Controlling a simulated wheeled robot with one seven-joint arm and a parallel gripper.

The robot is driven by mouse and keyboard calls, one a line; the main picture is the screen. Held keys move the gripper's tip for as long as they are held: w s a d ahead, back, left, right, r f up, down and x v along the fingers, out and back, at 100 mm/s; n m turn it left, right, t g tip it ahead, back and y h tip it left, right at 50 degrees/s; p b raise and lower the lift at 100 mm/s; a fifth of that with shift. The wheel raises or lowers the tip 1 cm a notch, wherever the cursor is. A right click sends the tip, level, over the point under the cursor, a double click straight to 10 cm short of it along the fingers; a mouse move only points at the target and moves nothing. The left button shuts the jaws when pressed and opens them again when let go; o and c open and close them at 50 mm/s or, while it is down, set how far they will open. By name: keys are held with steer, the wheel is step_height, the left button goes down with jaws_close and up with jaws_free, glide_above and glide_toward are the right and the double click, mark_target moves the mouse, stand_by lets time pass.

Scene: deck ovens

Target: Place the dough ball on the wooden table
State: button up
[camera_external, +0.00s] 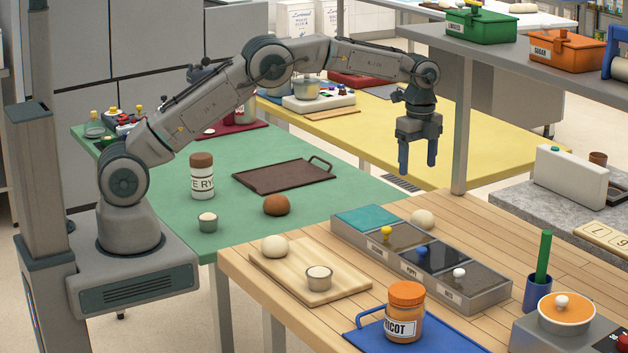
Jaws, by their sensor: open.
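A pale dough ball (422,219) sits on the wooden table (560,225), just behind the seed bin tray. A second pale dough ball (275,246) rests on a wooden board (345,288) at the table's left end. A brown ball (276,205) lies on the green table (330,210). My gripper (418,166) points down with its two fingers apart and nothing between them. In the picture it hangs above the pale ball behind the bins, clear of it.
The bin tray (490,306) has several compartments with knobs. A small cup (319,278) shares the board. An orange-lidded jar (405,312) stands on a blue tray (355,340). A blue holder (537,292) stands to the right. A brown tray (285,176) lies on the green table.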

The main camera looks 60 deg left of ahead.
steer(key=s+a+r+n+t, duration=0.1)
steer(key=s+a+r+n, duration=0.2)
steer(key=s, duration=1)
steer(key=s+a+r+n+t, duration=0.1)
steer(key=s+a+r+n, duration=0.2)
steer(key=s+a+n, duration=0.5)
steer(key=s+a+r+n+t, duration=0.1)
steer(key=s+a+r+n, duration=0.2)
steer(key=s, duration=1.7)
steer(key=a+n, duration=0.3)
steer(key=a, duration=0.2)
steer(key=shift+r+t, duration=0.35)
steer(key=shift+t, duration=0.05)
